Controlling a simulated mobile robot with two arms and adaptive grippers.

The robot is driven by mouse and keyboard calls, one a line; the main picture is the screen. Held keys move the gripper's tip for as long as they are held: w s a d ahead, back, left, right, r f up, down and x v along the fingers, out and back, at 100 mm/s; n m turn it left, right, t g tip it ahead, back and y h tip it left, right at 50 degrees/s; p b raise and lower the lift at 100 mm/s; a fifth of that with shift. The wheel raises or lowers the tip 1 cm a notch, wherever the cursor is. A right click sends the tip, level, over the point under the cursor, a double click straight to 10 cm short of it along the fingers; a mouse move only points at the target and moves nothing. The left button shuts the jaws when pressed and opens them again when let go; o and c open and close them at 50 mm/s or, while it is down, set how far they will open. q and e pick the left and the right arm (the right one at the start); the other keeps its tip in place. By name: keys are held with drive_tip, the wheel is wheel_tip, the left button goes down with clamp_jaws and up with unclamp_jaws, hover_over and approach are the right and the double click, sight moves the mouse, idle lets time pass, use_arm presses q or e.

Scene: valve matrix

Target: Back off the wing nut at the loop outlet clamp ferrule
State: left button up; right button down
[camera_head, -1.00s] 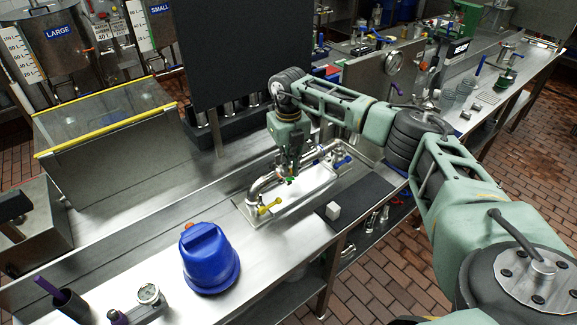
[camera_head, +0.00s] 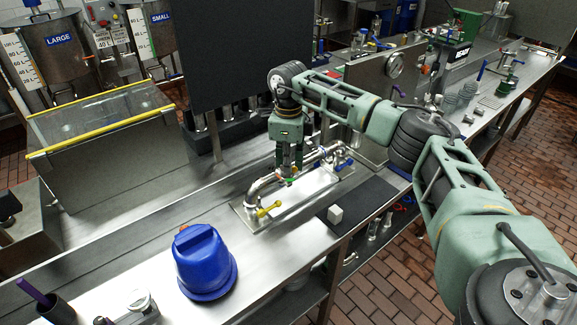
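The steel pipe loop (camera_head: 258,187) stands on a flat plate on the steel bench. It has a yellow handle (camera_head: 268,210) at its near left end and a blue handle (camera_head: 345,164) at its right end. My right gripper (camera_head: 288,172) points down over the middle of the loop. Its fingers are close to a small green and red part on the pipe. Whether they touch it or hold anything is too small to tell. The wing nut and the clamp ferrule cannot be made out separately. My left gripper is out of view.
A blue rounded container (camera_head: 205,262) stands on the bench left of the loop. A small white block (camera_head: 335,214) sits on a dark mat (camera_head: 372,199) to the right. A black panel (camera_head: 217,62) rises behind.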

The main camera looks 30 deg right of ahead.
drive_tip(key=n+b, duration=0.1)
drive_tip(key=n, duration=0.3)
drive_tip(key=shift+n, duration=0.3)
drive_tip(key=n, duration=0.4)
drive_tip(key=shift+b, duration=0.3)
drive_tip(key=shift+n, duration=0.4)
drive_tip(key=c, duration=1.9)
unclamp_jaws()
drive_tip(key=shift+c, duration=0.2)
wheel_tip(320, 180, up, 12)
